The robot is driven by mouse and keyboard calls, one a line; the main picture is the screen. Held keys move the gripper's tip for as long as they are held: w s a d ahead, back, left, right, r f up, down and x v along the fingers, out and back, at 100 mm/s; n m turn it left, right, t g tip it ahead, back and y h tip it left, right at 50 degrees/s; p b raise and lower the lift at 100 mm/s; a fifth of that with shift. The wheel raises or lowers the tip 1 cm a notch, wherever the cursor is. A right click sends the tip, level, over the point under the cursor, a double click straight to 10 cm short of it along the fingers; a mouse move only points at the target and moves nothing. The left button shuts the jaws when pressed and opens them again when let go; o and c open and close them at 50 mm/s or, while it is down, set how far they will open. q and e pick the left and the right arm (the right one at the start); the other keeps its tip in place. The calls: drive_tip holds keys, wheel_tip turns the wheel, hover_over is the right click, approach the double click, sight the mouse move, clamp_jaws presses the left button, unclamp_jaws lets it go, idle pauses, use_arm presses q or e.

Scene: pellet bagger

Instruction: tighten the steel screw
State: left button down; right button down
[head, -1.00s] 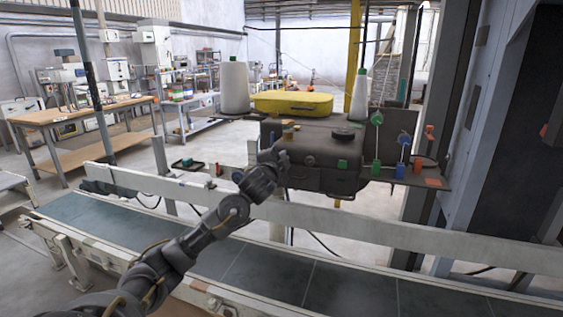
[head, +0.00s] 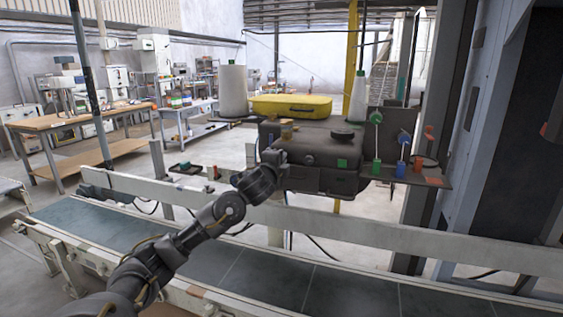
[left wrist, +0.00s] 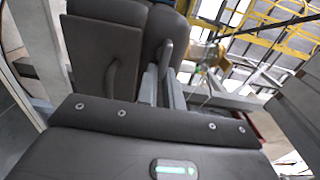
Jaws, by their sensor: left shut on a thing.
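My left gripper (head: 276,158) is at the left front edge of the dark sewing head (head: 318,150), touching or very close to it. In the left wrist view its fingers (left wrist: 168,78) are close together against the dark housing (left wrist: 105,58). They are shut on a small part, taken to be the steel screw. The screw itself is hidden by the fingers in both views. My right gripper is in neither view.
A conveyor (head: 265,275) with a pale side rail (head: 375,228) runs below my left arm. A yellow case (head: 290,105) and white thread cones (head: 233,90) stand behind the sewing head. Coloured guides (head: 376,140) are on its right. A grey column stands further right.

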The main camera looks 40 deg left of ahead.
use_arm(q)
drive_tip(key=c, duration=1.5)
unclamp_jaws()
drive_tip(key=shift+c, duration=0.2)
drive_tip(key=shift+s, duration=0.1)
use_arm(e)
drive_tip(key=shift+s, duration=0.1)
